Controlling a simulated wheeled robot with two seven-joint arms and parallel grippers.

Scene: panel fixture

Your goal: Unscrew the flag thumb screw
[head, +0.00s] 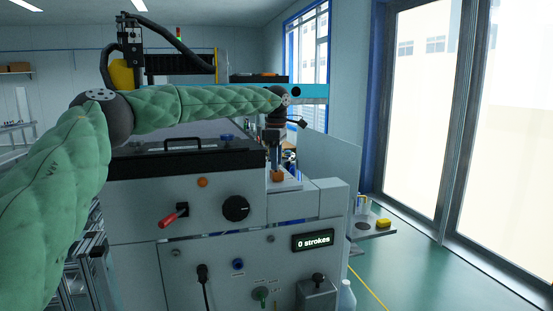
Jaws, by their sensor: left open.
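My left arm, in a green quilted sleeve, reaches in from the left over the grey machine. My left gripper (276,167) points down at the machine's right part, open. A small orange piece (278,177) sits just below its fingertips, by a pale block. It may be the flag thumb screw, but it is too small to make out its shape. I cannot tell whether the fingers are around it or above it. My right gripper is not in view.
A side shelf (372,228) holds a yellow item (383,223). Open floor lies to the right.

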